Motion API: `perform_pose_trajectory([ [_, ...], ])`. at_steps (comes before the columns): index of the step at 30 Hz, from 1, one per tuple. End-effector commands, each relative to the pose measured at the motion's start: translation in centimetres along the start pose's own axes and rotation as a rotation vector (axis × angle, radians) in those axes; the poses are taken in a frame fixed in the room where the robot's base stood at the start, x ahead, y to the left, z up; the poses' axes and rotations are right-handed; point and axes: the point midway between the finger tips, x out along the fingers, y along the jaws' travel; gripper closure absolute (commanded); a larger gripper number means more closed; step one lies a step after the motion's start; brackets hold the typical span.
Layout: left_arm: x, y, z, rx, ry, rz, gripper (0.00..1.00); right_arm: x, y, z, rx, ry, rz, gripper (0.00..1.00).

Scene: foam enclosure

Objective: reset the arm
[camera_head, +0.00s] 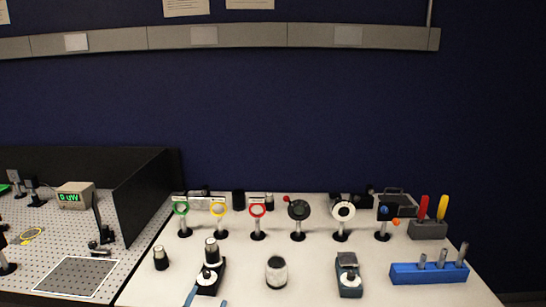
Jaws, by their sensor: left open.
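I cannot tell whether the fingers touch this mount. The rest of my left arm is below the picture. My right gripper is not in view.
A row of posted optics, including a red ring (257,210), stands across the table. In front are a round knob (276,272), a small stage (348,275) and a blue holder (429,273). A black panel (141,204) borders the perforated board (55,230) at left.

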Motion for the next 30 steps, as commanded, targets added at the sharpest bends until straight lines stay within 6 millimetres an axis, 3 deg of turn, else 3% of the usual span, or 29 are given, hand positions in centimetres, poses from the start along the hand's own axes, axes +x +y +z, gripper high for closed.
perform_pose_trajectory([
  [1, -1.3, 0.5, 2.5, -0.039, -0.098, 0.016, 0.36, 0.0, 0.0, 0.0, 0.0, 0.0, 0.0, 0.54],
  [6, -6.6, 2.5, 10.5, -0.155, -0.438, 0.089, 0.36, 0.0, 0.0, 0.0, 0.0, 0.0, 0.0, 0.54],
  [9, -10.5, 3.9, 14.2, -0.211, -0.619, 0.141, 0.36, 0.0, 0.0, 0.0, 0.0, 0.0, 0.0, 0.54],
  [12, -13.8, 5.0, 16.7, -0.25, -0.757, 0.187, 0.36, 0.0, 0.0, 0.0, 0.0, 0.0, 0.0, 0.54],
  [21, -20.9, 7.1, 20.2, -0.318, -1.013, 0.286, 0.36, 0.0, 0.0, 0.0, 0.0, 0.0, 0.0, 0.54],
  [30, -26.1, 8.4, 21.8, -0.357, -1.182, 0.364, 0.36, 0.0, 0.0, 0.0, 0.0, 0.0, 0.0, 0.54],
])
